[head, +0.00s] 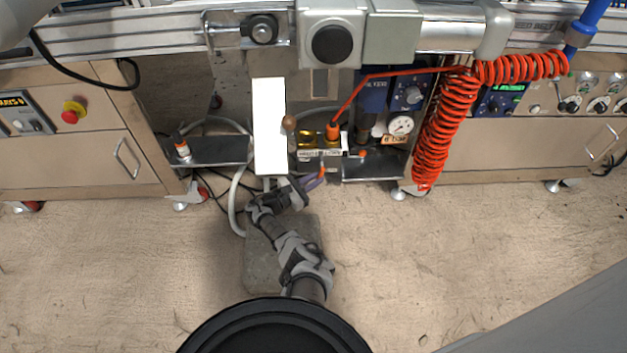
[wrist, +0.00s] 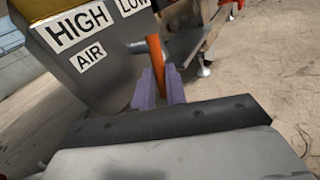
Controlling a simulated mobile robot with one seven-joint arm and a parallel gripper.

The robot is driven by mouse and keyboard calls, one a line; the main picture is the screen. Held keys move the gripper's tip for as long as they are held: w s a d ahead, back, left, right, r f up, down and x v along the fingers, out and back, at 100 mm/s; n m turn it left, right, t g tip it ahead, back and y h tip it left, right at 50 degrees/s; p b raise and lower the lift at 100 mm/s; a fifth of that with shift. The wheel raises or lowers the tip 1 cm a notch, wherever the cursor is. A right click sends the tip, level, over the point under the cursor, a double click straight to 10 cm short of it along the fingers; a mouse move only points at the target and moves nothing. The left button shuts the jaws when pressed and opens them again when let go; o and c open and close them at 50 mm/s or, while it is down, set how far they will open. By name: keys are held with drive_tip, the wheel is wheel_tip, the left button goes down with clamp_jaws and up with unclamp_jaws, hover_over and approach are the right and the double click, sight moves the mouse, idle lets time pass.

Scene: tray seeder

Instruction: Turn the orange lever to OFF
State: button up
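The orange lever (wrist: 155,58) hangs from the metal block with the HIGH, LOW and AIR labels (wrist: 95,55) in the wrist view. In the head view the lever (head: 322,172) shows only as a small orange spot below the labelled block (head: 320,153). My gripper (wrist: 160,84) has two purple fingers close together, one on each side of the lever's lower end. A narrow gap with orange in it shows between them. I cannot tell whether the fingers press on the lever. No OFF mark is readable.
A white upright panel (head: 268,125) stands left of the block. A red coiled hose (head: 432,135) hangs to the right, near a pressure gauge (head: 400,125). Metal shelves (head: 372,166) flank the block. Loose cables and a grey hose (head: 235,205) lie below.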

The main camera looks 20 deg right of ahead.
clamp_jaws()
drive_tip(key=n+h+b, duration=0.1)
drive_tip(key=d+t+h+b, duration=0.1)
drive_tip(key=shift+s+f+n+b, duration=0.15)
drive_tip(key=shift+f+n+b, duration=0.2)
drive_tip(key=shift+n+b, duration=0.05)
drive_tip(key=shift+o, duration=1.5)
unclamp_jaws()
drive_tip(key=shift+a, duration=0.15)
